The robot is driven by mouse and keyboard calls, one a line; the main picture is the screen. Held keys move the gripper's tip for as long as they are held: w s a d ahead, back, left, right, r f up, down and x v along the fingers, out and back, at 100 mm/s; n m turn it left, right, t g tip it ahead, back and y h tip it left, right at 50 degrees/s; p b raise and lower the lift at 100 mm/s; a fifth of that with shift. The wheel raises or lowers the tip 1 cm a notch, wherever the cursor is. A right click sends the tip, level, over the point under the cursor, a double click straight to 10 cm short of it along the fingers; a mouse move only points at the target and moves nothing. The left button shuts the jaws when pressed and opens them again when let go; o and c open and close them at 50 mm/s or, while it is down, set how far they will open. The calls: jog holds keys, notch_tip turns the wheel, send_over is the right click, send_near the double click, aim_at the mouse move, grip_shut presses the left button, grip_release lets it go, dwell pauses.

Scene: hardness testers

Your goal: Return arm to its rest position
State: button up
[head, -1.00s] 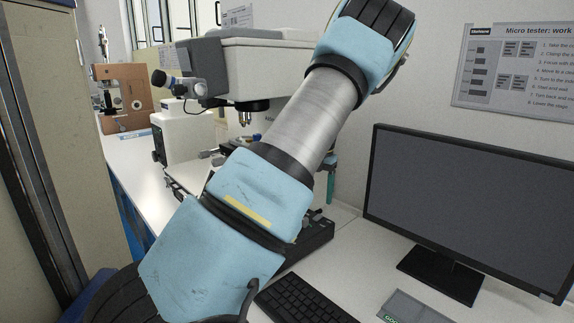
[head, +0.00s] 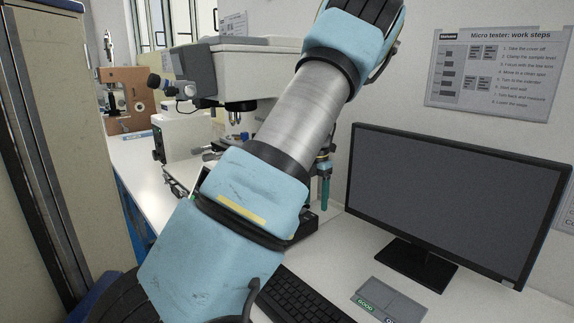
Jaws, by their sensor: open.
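My arm crosses the middle of the head view, from the bottom left up past the top edge, with light blue covers and a bare metal tube. What looks like the end of my arm, my gripper (head: 325,188), shows partly behind it as a teal finger pointing down. It is open, and I see nothing held in it. The rest of the gripper is hidden by the arm. The hardness tester (head: 236,70), with a grey and white head, stands behind the arm; its stage and base are largely covered.
A monitor (head: 450,200) stands on the white bench at the right, with a keyboard (head: 300,298) and a grey plate (head: 388,302) in front. A brown tester (head: 128,98) stands at the back left. A tall cabinet (head: 62,140) edges the left. A work-steps poster (head: 495,75) hangs on the wall.

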jog(key=s+a+r+m+t, duration=0.1)
jog(key=s+a+m, duration=0.6)
jog(key=s+m, duration=0.4)
jog(key=s+a+r+m, duration=0.2)
jog(key=s+a+m, duration=0.6)
jog(key=s+m, duration=0.4)
jog(key=m, duration=0.5)
jog(key=shift+r+m+t, duration=0.2)
jog(key=shift+m+t, duration=0.1)
jog(key=shift+t, duration=0.1)
